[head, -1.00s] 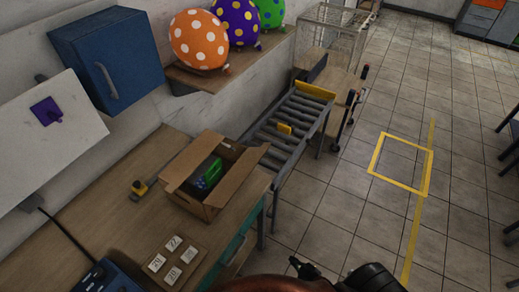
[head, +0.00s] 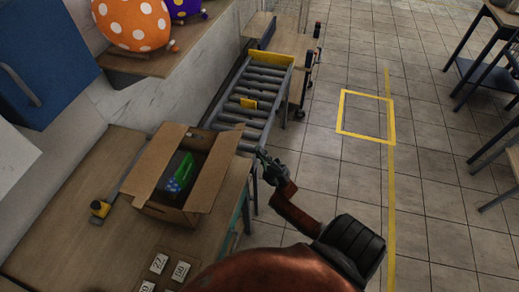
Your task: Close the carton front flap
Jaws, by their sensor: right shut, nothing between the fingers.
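The brown carton (head: 167,212) stands on the wooden table with its top open. Its left flap (head: 150,165) and right flap (head: 222,165) are spread outward. Inside lies a green and blue item (head: 178,175), partly hidden by the carton walls. My right gripper (head: 264,157) is shut and empty, just right of the carton's right flap and beyond the table edge. It appears apart from the carton. My left gripper is not in view.
A roller conveyor (head: 262,90) stands behind the table.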

